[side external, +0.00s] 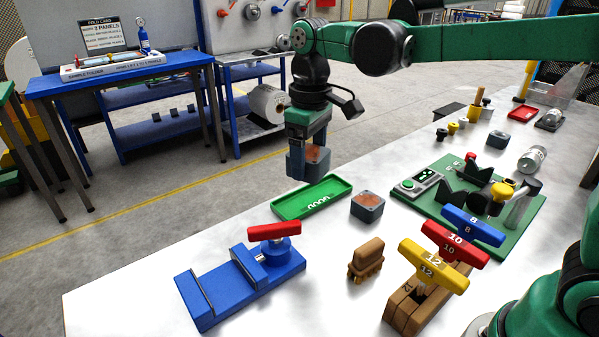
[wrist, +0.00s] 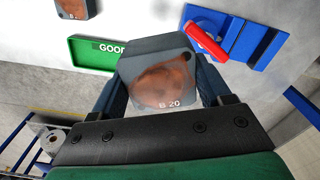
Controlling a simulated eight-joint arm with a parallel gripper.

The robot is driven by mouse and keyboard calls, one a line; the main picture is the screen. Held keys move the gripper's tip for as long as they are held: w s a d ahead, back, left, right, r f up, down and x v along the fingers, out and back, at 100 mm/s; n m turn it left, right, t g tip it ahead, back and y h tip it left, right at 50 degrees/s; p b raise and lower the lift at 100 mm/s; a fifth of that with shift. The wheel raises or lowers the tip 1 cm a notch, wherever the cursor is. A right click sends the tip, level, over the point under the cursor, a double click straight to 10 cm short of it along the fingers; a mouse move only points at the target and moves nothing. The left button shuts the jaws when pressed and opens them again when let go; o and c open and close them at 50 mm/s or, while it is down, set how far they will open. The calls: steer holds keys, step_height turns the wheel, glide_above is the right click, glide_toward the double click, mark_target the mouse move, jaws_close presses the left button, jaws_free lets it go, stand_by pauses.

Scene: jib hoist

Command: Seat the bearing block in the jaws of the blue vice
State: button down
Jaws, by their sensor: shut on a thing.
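My gripper (side external: 309,162) is shut on a dark grey bearing block (side external: 316,160) with a rusty brown face. It holds the block in the air, above and behind the green tray. In the wrist view the block (wrist: 160,80) sits between the fingers and is marked "B 20". The blue vice (side external: 240,280) stands on the white bench at the front left, with a red handle (side external: 273,231) on top. Its jaws are apart with an empty gap between them. The vice also shows in the wrist view (wrist: 245,42) at the upper right, clear of the block.
A green tray (side external: 290,207), marked "GOOD" in the wrist view, lies below the gripper. A similar block (side external: 367,206) stands beside it. A brown wooden piece (side external: 366,260) and T-handled tools (side external: 433,265) stand right of the vice. A green fixture board (side external: 530,215) lies farther right.

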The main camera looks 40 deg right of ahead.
steer(key=w+a+f+n, duration=0.1)
steer(key=a+f+n, duration=0.2)
steer(key=a+n, duration=0.4)
steer(key=n, duration=0.7)
glide_above(224, 285)
step_height(224, 285, down, 4)
steer(key=shift+f, duration=1.85)
steer(key=shift+f, duration=1.5)
jaws_free()
step_height(224, 285, up, 7)
steer(key=shift+d, duration=0.1)
